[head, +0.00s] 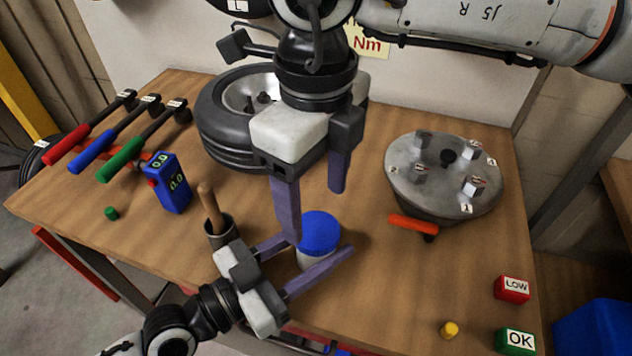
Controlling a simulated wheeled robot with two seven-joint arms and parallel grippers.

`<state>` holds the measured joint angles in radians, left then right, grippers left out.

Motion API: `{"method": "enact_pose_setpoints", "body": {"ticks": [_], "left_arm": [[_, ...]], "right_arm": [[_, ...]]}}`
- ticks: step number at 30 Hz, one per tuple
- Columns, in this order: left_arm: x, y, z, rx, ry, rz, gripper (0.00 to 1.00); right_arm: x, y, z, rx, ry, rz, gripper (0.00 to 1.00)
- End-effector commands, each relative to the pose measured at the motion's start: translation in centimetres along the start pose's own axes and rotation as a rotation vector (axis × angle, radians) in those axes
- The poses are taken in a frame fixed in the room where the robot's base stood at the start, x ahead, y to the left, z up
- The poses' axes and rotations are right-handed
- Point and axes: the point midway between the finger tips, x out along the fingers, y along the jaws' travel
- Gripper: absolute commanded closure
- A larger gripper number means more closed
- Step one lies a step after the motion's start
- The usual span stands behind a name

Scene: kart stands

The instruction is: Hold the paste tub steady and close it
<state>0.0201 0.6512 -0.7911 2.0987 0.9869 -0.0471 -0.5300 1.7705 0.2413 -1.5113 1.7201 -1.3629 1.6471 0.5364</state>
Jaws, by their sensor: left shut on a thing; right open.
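The paste tub (308,262) is a white pot standing on the table near the front middle. A blue lid (320,231) sits on its top; I cannot tell whether it is fully seated. My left gripper (322,248) reaches in from the lower left, with one purple finger on each side of the tub, shut on it.
A brush pot (220,232) with a wooden handle stands left of the tub. A tyre (225,140) lies behind; a numbered metal hub (445,190) and an orange-handled tool (412,224) are right. LOW (513,289) and OK (516,341) blocks sit front right.

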Motion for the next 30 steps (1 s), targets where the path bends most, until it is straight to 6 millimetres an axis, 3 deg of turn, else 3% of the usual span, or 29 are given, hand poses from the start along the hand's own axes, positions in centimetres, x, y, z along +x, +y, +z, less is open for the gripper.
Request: {"method": "enact_pose_setpoints", "body": {"ticks": [9,15,21,30], "left_arm": [[0.0,0.0,0.1,0.000,-0.002,0.000,1.00],[0.0,0.0,0.1,0.000,-0.001,0.000,1.00],[0.0,0.0,0.1,0.000,-0.001,0.000,1.00],[0.0,0.0,0.1,0.000,-0.001,0.000,1.00]], "right_arm": [[-1.8,0.0,0.1,-0.666,-0.001,0.000,0.34],[-2.6,0.0,0.0,-0.965,-0.001,0.000,0.34],[-2.9,0.0,0.0,-1.082,-0.001,0.000,0.34],[-2.9,0.0,0.0,-1.088,0.000,0.000,0.34]]}}
